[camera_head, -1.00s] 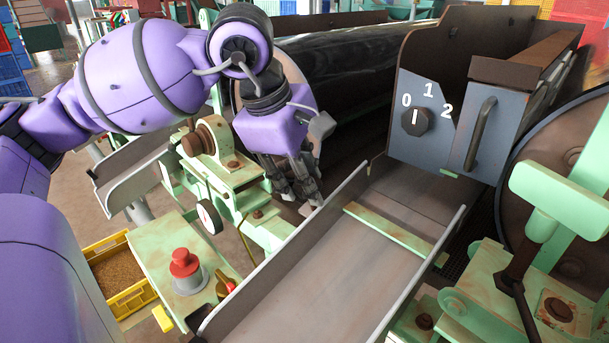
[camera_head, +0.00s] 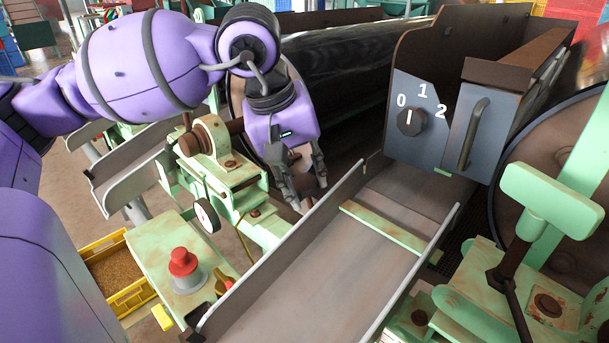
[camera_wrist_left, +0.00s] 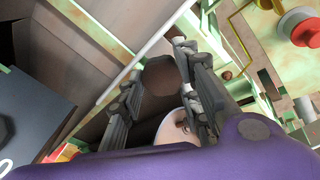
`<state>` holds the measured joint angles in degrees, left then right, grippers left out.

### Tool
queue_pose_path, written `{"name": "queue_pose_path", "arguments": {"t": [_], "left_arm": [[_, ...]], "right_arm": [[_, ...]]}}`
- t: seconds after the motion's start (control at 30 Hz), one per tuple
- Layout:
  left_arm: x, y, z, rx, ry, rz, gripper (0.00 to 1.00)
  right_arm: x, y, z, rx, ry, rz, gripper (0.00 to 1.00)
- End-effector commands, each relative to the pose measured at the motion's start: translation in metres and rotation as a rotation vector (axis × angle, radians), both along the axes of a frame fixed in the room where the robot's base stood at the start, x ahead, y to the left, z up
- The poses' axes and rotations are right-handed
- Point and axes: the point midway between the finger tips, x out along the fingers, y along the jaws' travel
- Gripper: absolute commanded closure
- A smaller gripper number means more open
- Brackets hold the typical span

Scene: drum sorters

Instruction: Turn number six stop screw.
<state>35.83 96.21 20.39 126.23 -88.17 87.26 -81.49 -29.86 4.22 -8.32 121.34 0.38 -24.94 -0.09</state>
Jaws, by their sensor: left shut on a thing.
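My left gripper (camera_head: 310,194) points down beside the near-left wall of the metal chute. In the left wrist view its two fingers (camera_wrist_left: 158,62) stand apart on either side of a round, rusty brown head (camera_wrist_left: 160,76), which looks like the stop screw. The gripper is shut on it, though the contact itself is partly hidden. In the head view the fingers and chute wall hide the screw head. I cannot read any number six on it. My right gripper is not in view.
The grey chute (camera_head: 310,275) runs beside the gripper, its raised wall close to the fingers. A grey panel with a 0-1-2 knob (camera_head: 411,121) stands to the right. A red button (camera_head: 183,262) sits on a green stand at lower left, near a yellow crate (camera_head: 128,301).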

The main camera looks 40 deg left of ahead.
Motion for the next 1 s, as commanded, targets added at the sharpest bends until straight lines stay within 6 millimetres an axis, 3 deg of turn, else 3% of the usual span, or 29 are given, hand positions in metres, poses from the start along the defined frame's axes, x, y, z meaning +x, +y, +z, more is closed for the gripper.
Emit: {"name": "queue_pose_path", "arguments": {"t": [0.03,0.4,0.97,1.0], "left_arm": [[-0.0078,-0.0016,-0.0064,0.014,0.03,-0.038,0.95],[-0.0084,-0.0025,-0.007,0.07,0.025,-0.196,0.94],[-0.0086,-0.0026,-0.0074,0.079,0.024,-0.226,0.95],[-0.0086,-0.0026,-0.0074,0.079,0.024,-0.226,0.67]], "right_arm": [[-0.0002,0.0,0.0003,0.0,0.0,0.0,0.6],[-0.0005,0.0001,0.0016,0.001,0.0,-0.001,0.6],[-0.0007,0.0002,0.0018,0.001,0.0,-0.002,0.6],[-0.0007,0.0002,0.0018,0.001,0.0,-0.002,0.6]]}}
